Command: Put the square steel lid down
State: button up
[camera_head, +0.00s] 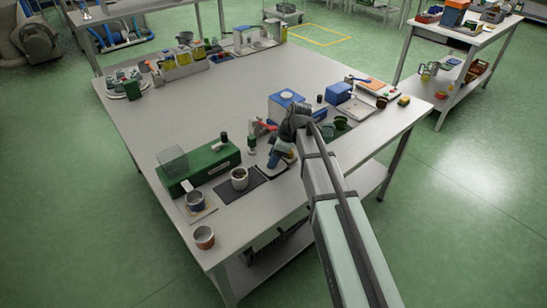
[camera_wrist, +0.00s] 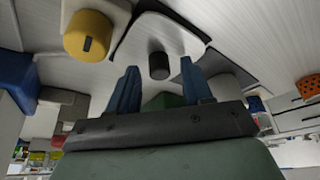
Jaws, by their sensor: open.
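The square steel lid (camera_wrist: 138,40) shows in the wrist view as a pale, round-cornered plate with a short dark knob (camera_wrist: 159,66). My gripper (camera_wrist: 160,80) has its two blue fingers spread, with the knob appearing between their tips. I see no finger touching the knob. In the head view my gripper (camera_head: 283,153) is low over the near part of the table, right of the dark mat (camera_head: 254,184). There the arm and wrist hide much of what lies beneath, and I cannot make out the lid clearly.
A yellow round object (camera_wrist: 88,36) is close to the lid in the wrist view. In the head view a long green unit (camera_head: 205,166) and several cups stand to the left. A blue-topped box (camera_head: 286,104) stands behind my gripper. The middle of the table (camera_head: 225,105) is clear.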

jog(key=v, duration=1.2)
jog(key=shift+r, duration=0.15)
